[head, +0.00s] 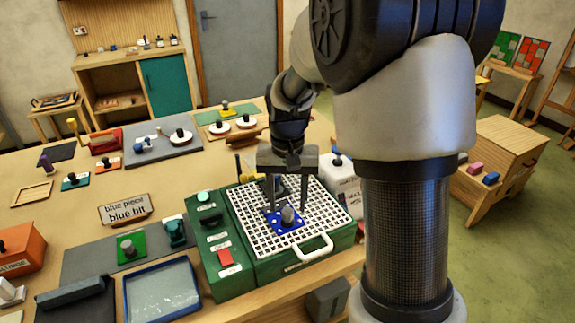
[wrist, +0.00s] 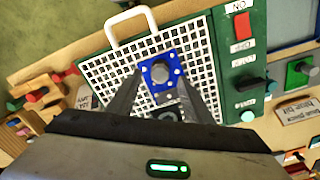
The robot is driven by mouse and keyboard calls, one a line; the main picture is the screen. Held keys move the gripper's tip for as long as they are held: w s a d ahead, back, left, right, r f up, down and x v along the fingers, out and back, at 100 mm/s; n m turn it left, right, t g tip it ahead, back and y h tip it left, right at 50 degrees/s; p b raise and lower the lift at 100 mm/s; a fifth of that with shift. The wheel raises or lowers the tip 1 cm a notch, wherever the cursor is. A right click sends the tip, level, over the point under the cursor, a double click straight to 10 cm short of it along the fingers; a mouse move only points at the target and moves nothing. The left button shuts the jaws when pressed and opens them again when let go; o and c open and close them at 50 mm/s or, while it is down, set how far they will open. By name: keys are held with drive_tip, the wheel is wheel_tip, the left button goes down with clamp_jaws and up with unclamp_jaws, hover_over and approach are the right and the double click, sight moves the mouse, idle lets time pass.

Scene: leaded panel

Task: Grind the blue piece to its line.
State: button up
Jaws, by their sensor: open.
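The blue piece (head: 275,225) is a small flat blue plate with white marks and a grey knob on top. It lies on the white grid (head: 322,218) of the green grinder (head: 262,265). It also shows in the wrist view (wrist: 149,65), near the middle of the grid. My gripper (head: 287,204) points down over the grid, its open fingers above and behind the knob in the head view. In the wrist view my gripper (wrist: 166,98) has one finger either side of the piece's near edge, with nothing between the pads. The piece's line cannot be made out.
The grinder's side panel has a red switch (head: 225,257) and a pale green button (head: 203,196). A white jug (head: 345,185) stands close behind. A sign (head: 125,209) reads "blue piece blue bit". A water tray (head: 160,290) lies left.

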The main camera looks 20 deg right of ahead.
sight(287, 210)
wheel_tip(287, 210, up, 13)
drive_tip(key=s+r+n+t, duration=0.3)
drive_tip(key=s+t, duration=0.2)
drive_tip(key=s, duration=1.4)
drive_tip(key=shift+s+a+t+p, duration=0.15)
drive_tip(key=shift+a+t+p, duration=0.15)
drive_tip(key=shift+a+p, duration=0.1)
